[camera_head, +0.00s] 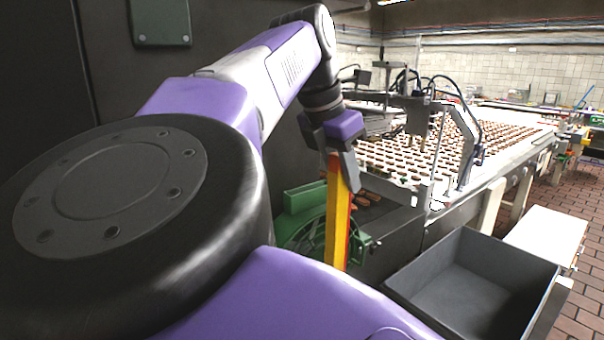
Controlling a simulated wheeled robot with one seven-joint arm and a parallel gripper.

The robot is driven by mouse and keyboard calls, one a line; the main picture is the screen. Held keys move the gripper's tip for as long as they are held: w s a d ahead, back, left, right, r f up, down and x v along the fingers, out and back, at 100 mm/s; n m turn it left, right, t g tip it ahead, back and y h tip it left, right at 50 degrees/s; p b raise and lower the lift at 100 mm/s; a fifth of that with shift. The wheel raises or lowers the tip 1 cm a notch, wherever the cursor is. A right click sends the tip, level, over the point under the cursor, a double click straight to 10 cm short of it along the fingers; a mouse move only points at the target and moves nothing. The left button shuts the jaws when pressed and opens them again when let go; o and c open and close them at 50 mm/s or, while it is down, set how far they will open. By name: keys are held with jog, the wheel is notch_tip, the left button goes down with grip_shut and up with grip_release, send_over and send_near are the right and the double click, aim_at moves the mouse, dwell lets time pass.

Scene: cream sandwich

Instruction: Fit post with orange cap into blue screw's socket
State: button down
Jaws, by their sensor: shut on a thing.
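My gripper (341,158) is shut on the upper end of a long yellow and orange post (338,215), which hangs nearly upright below it. A red strip shows along the post's right side. I cannot make out a separate orange cap, as the fingers cover part of the top. The post's lower end drops behind my purple arm link. I see no blue screw or socket in this view.
A green machine part (303,228) with a slotted round guard stands just behind the post. A grey open bin (425,262) is at the lower right, beside a white surface (546,238). A conveyor (512,160) with many brown biscuits runs behind. Tiled floor (588,260) lies at the right.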

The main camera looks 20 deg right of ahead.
jog(key=c, duration=1.1)
grip_release()
jog(key=shift+f, duration=0.1)
